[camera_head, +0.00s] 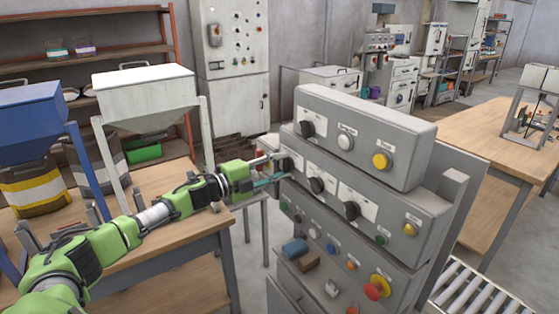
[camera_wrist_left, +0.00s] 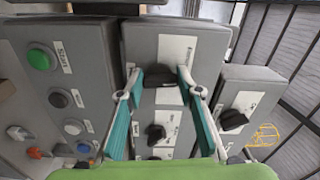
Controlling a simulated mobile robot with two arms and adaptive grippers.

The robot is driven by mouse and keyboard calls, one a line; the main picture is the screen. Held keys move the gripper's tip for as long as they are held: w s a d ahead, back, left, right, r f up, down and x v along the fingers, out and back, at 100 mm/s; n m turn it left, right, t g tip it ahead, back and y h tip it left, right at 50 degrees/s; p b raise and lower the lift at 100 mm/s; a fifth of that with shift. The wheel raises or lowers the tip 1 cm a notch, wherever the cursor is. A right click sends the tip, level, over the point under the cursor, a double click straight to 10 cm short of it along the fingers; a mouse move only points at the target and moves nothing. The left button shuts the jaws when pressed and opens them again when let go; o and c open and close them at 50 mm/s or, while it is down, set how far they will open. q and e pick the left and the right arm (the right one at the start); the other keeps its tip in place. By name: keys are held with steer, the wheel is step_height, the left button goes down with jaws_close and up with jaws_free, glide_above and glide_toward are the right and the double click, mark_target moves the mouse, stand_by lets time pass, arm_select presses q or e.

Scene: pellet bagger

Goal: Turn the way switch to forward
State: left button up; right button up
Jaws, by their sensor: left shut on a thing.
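A grey control panel (camera_head: 370,185) has a middle tier with black rotary switches. My left gripper (camera_head: 282,167) reaches it from the left and is shut on the switch at that tier's left end. In the left wrist view this black switch (camera_wrist_left: 158,76) sits between the fingertips, partly covered by them. Two more switches on the same tier are the middle one (camera_head: 316,185) and the right one (camera_head: 351,210). The labels are too small to read, so I cannot tell which is the way switch or where the held one points. My right gripper is not in view.
The upper tier has a black switch (camera_head: 305,129), a white knob (camera_head: 346,141) and a yellow button (camera_head: 381,160). Below are small buttons and a red emergency button (camera_head: 377,287). A wooden table (camera_head: 170,190) with hoppers stands left; a roller conveyor (camera_head: 480,292) lies right.

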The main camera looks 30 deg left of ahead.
arm_select(q)
steer(key=shift+f+n+p, duration=0.1)
steer(key=shift+n+p, duration=1.1)
steer(key=shift+n, duration=1)
steer(key=o, duration=1.1)
steer(key=shift+s, duration=0.1)
steer(key=v, duration=1.1)
steer(key=shift+s+a, duration=0.2)
steer(key=shift+s, duration=0.15)
steer(key=shift+f, duration=0.1)
